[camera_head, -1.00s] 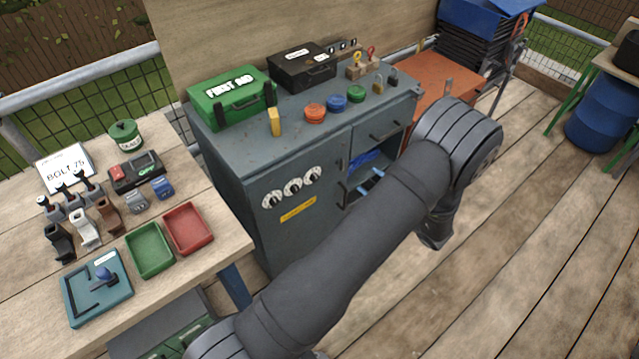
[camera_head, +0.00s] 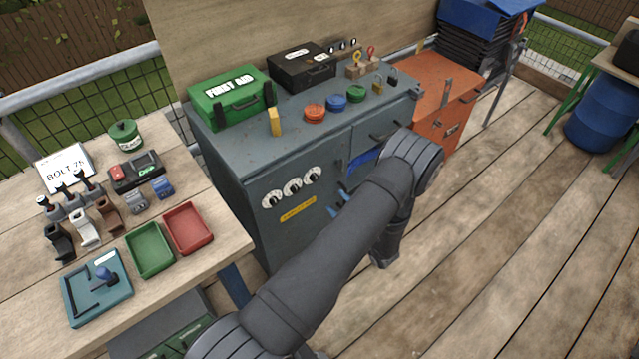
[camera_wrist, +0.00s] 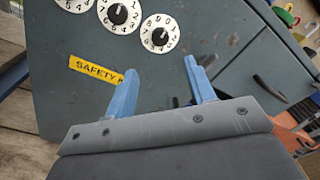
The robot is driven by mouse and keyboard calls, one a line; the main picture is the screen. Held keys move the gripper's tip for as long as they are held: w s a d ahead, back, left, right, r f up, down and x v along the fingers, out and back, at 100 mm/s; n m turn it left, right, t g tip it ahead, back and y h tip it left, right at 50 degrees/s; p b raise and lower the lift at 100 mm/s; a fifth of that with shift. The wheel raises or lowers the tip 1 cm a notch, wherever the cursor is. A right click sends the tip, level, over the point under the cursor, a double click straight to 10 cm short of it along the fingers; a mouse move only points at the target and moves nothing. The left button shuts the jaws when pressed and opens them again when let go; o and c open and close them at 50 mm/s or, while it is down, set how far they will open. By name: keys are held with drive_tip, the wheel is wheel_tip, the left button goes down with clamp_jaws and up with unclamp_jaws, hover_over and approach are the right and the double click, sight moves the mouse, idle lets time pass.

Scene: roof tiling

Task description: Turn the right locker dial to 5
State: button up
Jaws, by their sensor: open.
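Three white dials with black knobs sit in a row on the grey locker front (camera_head: 235,190). The right dial (camera_head: 312,174) is the highest of them in the head view. It also shows in the wrist view (camera_wrist: 160,34), with digits around its rim; which digit is set cannot be read. The middle dial (camera_head: 292,187) and left dial (camera_head: 271,199) are beside it. My gripper (camera_wrist: 163,75) is open and empty, its two blue fingers pointing at the locker front below the right dial. In the head view the blue fingers show partly beside my arm.
A yellow safety label (camera_head: 298,210) is under the dials. A drawer and an open compartment (camera_head: 364,160) are to their right. The locker top holds a green first aid box (camera_head: 232,98), a black case (camera_head: 302,66) and several coloured discs. A workbench (camera_head: 215,240) stands at left.

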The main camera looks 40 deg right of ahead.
sight(316, 180)
drive_tip(key=w, duration=1)
drive_tip(key=shift+w+d, duration=0.25)
drive_tip(key=shift+w, duration=0.1)
drive_tip(key=c, duration=1)
